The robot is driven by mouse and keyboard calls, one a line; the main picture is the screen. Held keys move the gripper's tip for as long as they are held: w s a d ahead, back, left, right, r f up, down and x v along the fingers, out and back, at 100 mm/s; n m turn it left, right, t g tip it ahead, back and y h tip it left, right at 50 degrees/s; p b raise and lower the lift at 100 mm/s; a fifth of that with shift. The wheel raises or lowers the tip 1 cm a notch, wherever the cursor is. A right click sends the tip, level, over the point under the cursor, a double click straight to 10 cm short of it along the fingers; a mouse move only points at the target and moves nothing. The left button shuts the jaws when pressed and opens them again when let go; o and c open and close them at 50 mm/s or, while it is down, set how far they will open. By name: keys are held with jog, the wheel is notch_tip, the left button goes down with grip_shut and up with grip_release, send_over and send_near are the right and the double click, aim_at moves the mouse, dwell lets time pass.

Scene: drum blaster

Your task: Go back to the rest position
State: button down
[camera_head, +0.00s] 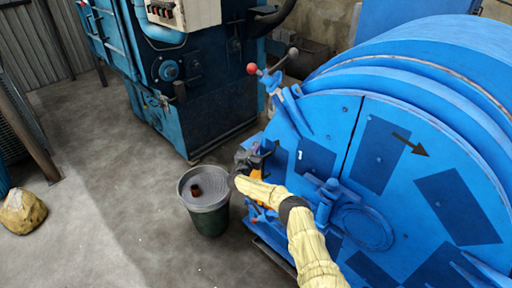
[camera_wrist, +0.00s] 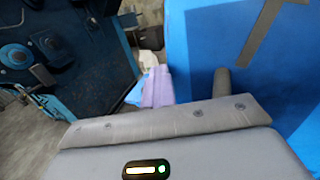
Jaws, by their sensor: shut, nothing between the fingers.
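My arm reaches in from the bottom of the head view in a pale yellow sleeve. My gripper (camera_head: 250,158) is at its end, small and dark, close in front of the left edge of the round blue drum door (camera_head: 385,165). I cannot tell whether it touches the door. In the wrist view the grey gripper housing fills the bottom, with blue drum surface (camera_wrist: 205,60) beyond it. I see nothing held in the gripper, which is shut. A small purple and white shape (camera_wrist: 157,87) shows past the housing; I cannot tell what it is.
A dark green bucket (camera_head: 210,221) with a brown item (camera_head: 195,190) in its grey top stands left of my gripper. A lever with a red knob (camera_head: 252,69) sticks out at the door's upper left. A blue machine (camera_head: 190,95) stands behind.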

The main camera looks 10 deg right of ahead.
jog(key=s+a+r+n+t+y, duration=0.2)
jog(key=a+r+n+t+y, duration=0.6)
jog(key=a+r+n+y, duration=1.1)
jog(key=s+a+r+n+g+y, duration=0.4)
jog(key=s+a+n+g+y, duration=0.3)
jog(key=s+a, duration=0.25)
jog(key=s+a+r+n+g+y, duration=0.45)
jog(key=s+a+n+g, duration=0.35)
jog(key=a, duration=0.3)
jog(key=s+f+n+g+h, duration=0.45)
jog(key=s+g, duration=0.35)
jog(key=s, duration=0.2)
jog(key=s+d+f+n+g+h, duration=0.1)
jog(key=s+d+f+n+h, duration=0.1)
jog(key=s+d+f+h, duration=0.4)
jog(key=s+d+r+t+h, duration=0.1)
jog(key=s+d+h, duration=0.2)
jog(key=d, duration=0.7)
jog(key=s+d+r+n+t+h, duration=0.1)
jog(key=s+d+h, duration=0.2)
jog(key=s+d, duration=0.4)
jog(key=s+d+r+n+t+h, duration=0.1)
jog(key=s+d+h, duration=0.3)
jog(key=d, duration=1)
jog(key=shift+s+t, duration=0.3)
jog(key=shift+s, duration=0.1)
